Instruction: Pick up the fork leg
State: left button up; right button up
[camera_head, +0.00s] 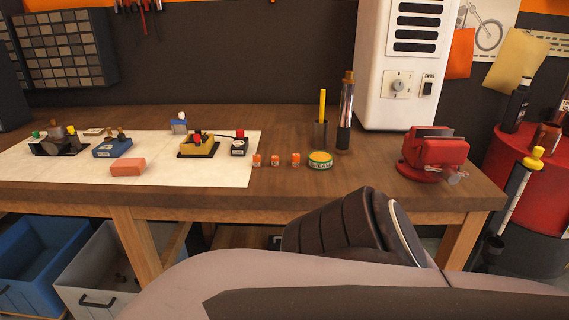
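A slim upright cylinder, which looks like the fork leg (346,105), stands at the back of the wooden workbench (300,205). Its upper tube is chrome with a brown-gold cap, and its lower part is black. It stands just right of a dark cup (320,134) holding a yellow stick, and left of the white cabinet. Neither of my grippers is in view.
A red vise (436,153) sits at the bench's right end. A green-yellow tin (320,160) and small orange containers (275,160) stand in front of the cylinder. A white mat (215,177) with parts lies left. A white cabinet (400,105) stands behind.

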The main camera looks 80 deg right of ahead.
aim_at(344, 124)
jog(key=z, duration=2.45)
